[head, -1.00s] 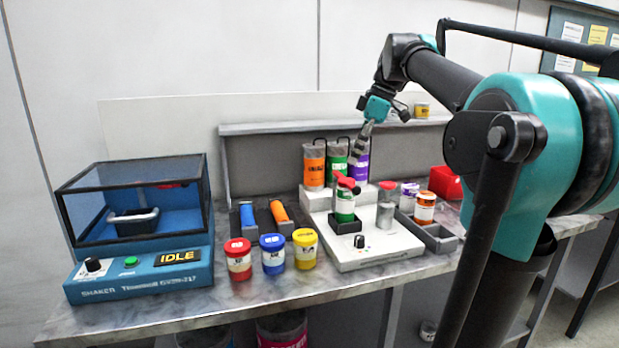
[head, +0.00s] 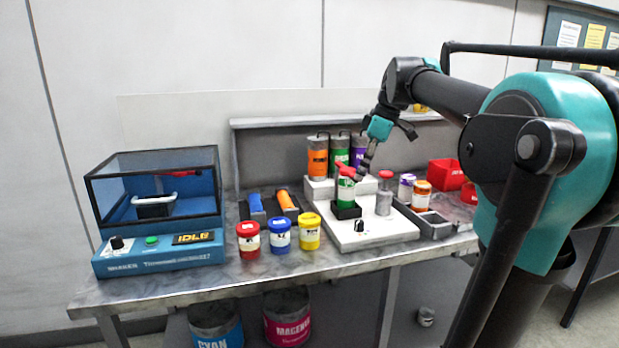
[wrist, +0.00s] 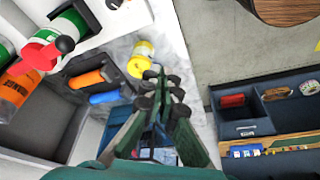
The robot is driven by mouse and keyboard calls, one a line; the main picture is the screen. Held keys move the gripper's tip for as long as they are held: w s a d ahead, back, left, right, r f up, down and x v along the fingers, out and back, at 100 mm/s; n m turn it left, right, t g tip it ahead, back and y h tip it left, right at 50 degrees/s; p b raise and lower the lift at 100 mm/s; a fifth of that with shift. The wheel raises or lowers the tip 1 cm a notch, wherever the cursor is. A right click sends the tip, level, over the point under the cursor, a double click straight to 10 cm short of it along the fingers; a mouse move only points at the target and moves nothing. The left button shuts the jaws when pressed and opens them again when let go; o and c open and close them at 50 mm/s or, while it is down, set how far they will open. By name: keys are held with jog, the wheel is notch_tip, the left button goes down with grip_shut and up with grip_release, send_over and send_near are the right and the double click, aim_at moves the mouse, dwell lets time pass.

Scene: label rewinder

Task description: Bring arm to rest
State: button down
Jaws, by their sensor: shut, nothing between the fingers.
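My arm reaches in from the right in the head view, and my gripper (head: 365,165) hangs above the bench, near the green-labelled jar (head: 346,192) with a red top on the white machine (head: 375,232). From this angle I cannot tell the exact gap to the jar. In the wrist view my gripper (wrist: 165,92) shows its fingers close together with nothing between them. The same view shows a yellow container (wrist: 140,60) and the red lid (wrist: 38,55) off to the side of the fingers.
A blue shaker (head: 158,255) reading IDLE stands at the bench's left. Red (head: 248,240), blue (head: 280,235) and yellow (head: 309,232) jars line the front. Orange, green and purple canisters stand behind. A red bin (head: 447,174) is at right. Large cans (head: 287,322) sit below the bench.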

jog(key=s+d+f+m+t+h, duration=0.1)
jog(key=s+f+m, duration=0.3)
jog(key=f, duration=0.8)
jog(key=s+d+f+m+t+h, duration=0.1)
jog(key=s+d+f+m, duration=0.1)
jog(key=s+f+m, duration=0.3)
jog(key=s+d+f+m+t+h, duration=0.1)
jog(key=s+f+m, duration=0.4)
jog(key=f, duration=1.3)
jog(key=s+d, duration=0.1)
jog(key=s, duration=0.3)
jog(key=shift+s+d+f, duration=0.15)
jog(key=shift+d+f, duration=0.05)
jog(key=shift+f, duration=0.1)
jog(key=c, duration=2.2)
grip_release()
